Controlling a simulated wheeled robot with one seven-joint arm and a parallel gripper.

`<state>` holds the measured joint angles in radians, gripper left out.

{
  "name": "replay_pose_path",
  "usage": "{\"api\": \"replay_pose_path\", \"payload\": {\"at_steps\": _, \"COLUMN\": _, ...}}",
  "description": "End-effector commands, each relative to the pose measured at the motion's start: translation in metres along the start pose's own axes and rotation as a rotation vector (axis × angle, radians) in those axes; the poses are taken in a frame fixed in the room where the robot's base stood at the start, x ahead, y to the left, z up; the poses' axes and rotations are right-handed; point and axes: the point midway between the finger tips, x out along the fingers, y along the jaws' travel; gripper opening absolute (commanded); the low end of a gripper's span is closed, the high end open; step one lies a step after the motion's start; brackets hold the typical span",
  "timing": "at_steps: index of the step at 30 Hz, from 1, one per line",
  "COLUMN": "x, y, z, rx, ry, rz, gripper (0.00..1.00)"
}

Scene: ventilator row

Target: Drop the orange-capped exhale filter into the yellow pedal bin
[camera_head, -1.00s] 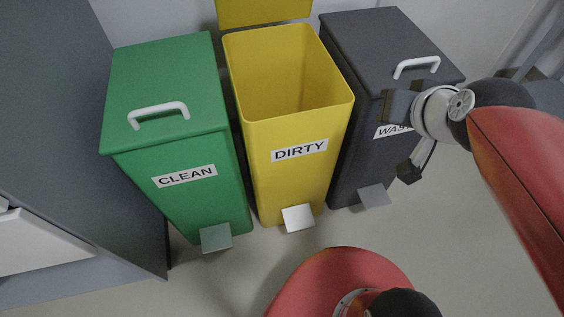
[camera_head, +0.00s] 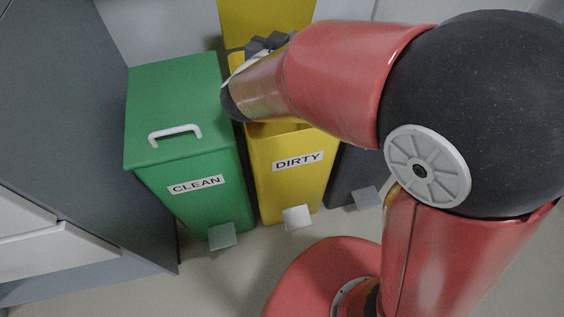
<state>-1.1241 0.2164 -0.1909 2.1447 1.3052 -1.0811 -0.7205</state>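The yellow pedal bin (camera_head: 290,192), labelled DIRTY, stands between the green and dark grey bins. Its lid (camera_head: 262,18) is up at the back, and my arm hides most of its mouth. My gripper (camera_head: 266,43) shows only as dark grey parts above the back left of the bin's mouth, in front of the raised lid. My wrist hides the fingertips, so I cannot tell whether they are open or shut. I see no orange-capped exhale filter; anything in the fingers or inside the bin is hidden.
The green bin (camera_head: 180,105), labelled CLEAN, has its lid shut and stands close on the left. The dark grey bin (camera_head: 352,180) on the right is mostly behind my arm. A grey cabinet (camera_head: 60,120) stands at the left. The floor in front is clear.

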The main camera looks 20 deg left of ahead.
Motion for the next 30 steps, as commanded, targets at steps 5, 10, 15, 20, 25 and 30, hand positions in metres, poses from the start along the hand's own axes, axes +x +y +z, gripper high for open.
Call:
{"api": "replay_pose_path", "payload": {"at_steps": 5, "x": -0.005, "y": -0.002, "z": 0.005, "rx": -0.020, "ry": 0.015, "rz": 0.034, "gripper": 0.00}}
{"api": "replay_pose_path", "payload": {"at_steps": 10, "x": -0.003, "y": -0.001, "z": 0.018, "rx": -0.019, "ry": 0.016, "rz": 0.034, "gripper": 0.00}}
{"api": "replay_pose_path", "payload": {"at_steps": 15, "x": -0.001, "y": -0.001, "z": 0.038, "rx": -0.019, "ry": 0.015, "rz": 0.031, "gripper": 0.00}}
{"api": "replay_pose_path", "payload": {"at_steps": 20, "x": 0.002, "y": 0.000, "z": 0.055, "rx": -0.019, "ry": 0.016, "rz": 0.032, "gripper": 0.00}}
{"api": "replay_pose_path", "payload": {"at_steps": 25, "x": 0.003, "y": 0.000, "z": 0.062, "rx": -0.019, "ry": 0.016, "rz": 0.031, "gripper": 0.00}}
{"api": "replay_pose_path", "payload": {"at_steps": 30, "x": 0.003, "y": 0.000, "z": 0.061, "rx": -0.019, "ry": 0.016, "rz": 0.032, "gripper": 0.00}}
